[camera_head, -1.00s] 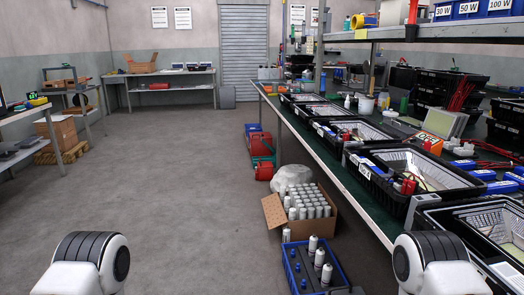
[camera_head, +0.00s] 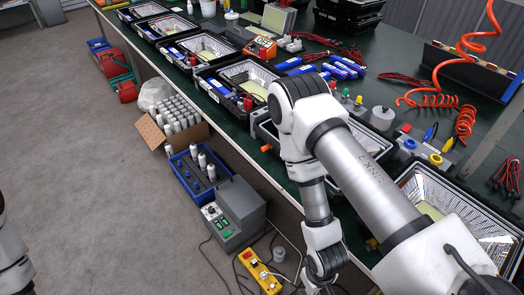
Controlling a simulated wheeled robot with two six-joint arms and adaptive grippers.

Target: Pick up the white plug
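I cannot single out the white plug with certainty. Several small pale pieces (camera_head: 291,43) lie on the green bench beside an orange-fronted device, too small to identify. My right arm reaches in from the lower right, over the bench, and bends down past its front edge. Its wrist is at the bottom edge, and its gripper is not in view. It hides part of the bench and a housing behind it. Only a piece of my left arm shows at the lower left edge, and its gripper is not in view.
Black crates with floodlight housings (camera_head: 205,48) line the bench (camera_head: 232,118). Below are a carton of canisters (camera_head: 150,134), a blue crate (camera_head: 180,182) and a grey machine (camera_head: 236,209).

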